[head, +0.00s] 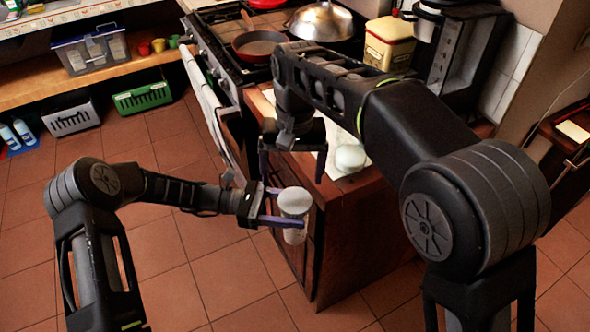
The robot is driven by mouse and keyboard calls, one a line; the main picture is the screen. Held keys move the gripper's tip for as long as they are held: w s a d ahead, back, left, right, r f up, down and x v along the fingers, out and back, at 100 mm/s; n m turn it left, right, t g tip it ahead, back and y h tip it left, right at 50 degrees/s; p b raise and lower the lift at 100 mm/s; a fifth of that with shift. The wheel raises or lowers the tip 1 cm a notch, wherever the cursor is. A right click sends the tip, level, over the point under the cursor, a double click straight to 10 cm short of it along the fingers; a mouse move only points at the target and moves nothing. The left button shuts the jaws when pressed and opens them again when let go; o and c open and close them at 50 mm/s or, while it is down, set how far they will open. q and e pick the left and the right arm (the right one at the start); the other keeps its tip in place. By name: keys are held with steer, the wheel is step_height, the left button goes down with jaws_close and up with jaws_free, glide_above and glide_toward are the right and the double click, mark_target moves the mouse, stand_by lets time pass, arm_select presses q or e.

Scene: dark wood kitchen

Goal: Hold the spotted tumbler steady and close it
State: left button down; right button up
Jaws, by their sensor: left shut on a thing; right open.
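The tumbler (293,235) is pale and roughly upright, held in the air beside the front of the wooden counter. My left gripper (290,207) comes from the left and is shut around its upper part. Its top shows as a pale grey disc; I cannot tell whether this is a lid or the open mouth. Its spots are too small to make out. My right gripper (291,168) is open and empty, fingers pointing down, above and behind the tumbler near the counter's left edge. A white rounded object (350,157) sits on the counter right of it; I cannot tell whether it is a lid.
The wooden counter (345,240) has a pale cloth or sheet on top. Behind it are a stove with a pan (260,45), a metal dome (320,20) and a yellow tin (392,42). A low shelf with boxes stands at the back left.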

mark_target(295, 200)
steer(key=n, duration=0.5)
steer(key=shift+w+d, duration=0.1)
steer(key=shift+d, duration=0.1)
steer(key=n, duration=0.4)
steer(key=shift+d+n, duration=0.1)
steer(key=shift+n, duration=0.2)
steer(key=shift+f, duration=3.95)
